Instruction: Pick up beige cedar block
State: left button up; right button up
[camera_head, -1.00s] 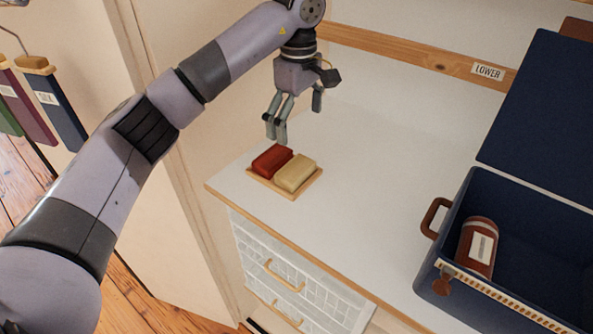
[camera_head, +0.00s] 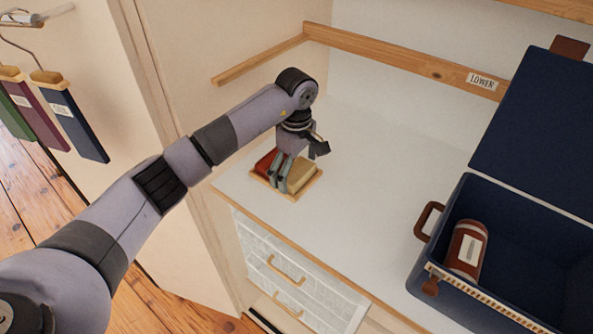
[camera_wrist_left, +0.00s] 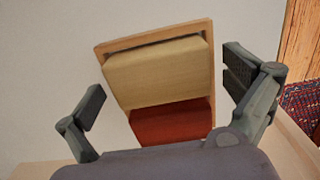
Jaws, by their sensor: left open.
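The beige cedar block (camera_head: 304,175) lies on a small wooden tray (camera_head: 314,186), beside a red block (camera_head: 265,162). My left gripper (camera_head: 285,186) is low over the tray, its fingers covering part of both blocks in the head view. In the left wrist view the open fingers stand on either side, with the beige block (camera_wrist_left: 158,72) between and ahead of them, and the red block (camera_wrist_left: 172,122) nearer the palm. I cannot tell whether the fingers touch anything. My right gripper is not in view.
An open blue suitcase (camera_head: 425,262) holding a red-brown labelled cylinder (camera_head: 466,250) stands at the right. A wooden rail (camera_head: 420,65) runs along the back wall. The white top (camera_head: 370,150) between tray and suitcase is clear. Hanging cloths (camera_head: 75,122) are at the left.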

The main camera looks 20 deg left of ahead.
pick_arm(q)
jog(key=shift+c, duration=0.5)
jog(key=c, duration=1.1)
jog(key=shift+r, duration=0.1)
